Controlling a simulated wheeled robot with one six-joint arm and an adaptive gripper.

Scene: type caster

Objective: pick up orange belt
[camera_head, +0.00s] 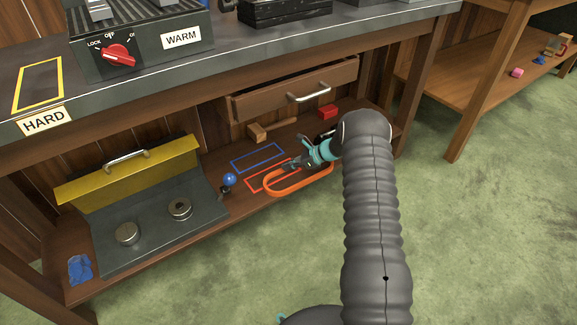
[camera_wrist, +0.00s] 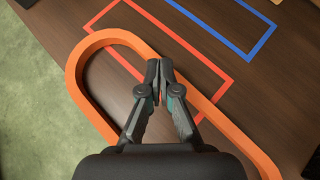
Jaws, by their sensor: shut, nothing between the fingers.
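The orange belt (camera_head: 273,190) is a long loop standing on edge on the low wooden shelf, partly over a red outlined rectangle. In the wrist view the belt (camera_wrist: 75,68) curves around on the left and runs down to the lower right. My gripper (camera_head: 287,166) is low over the shelf at the belt. In the wrist view my gripper (camera_wrist: 159,66) has its fingertips together, with nothing seen between them. The tips overlap the belt's upper strand in the picture; I cannot tell whether they touch it. My gripper's body hides part of the loop.
A red outline (camera_wrist: 200,59) and a blue outline (camera_wrist: 244,50) mark the shelf. A blue ball (camera_head: 229,180) and a grey box with a yellow lid (camera_head: 130,172) stand left. A drawer (camera_head: 290,88) is open above. A red block (camera_head: 327,112) lies behind.

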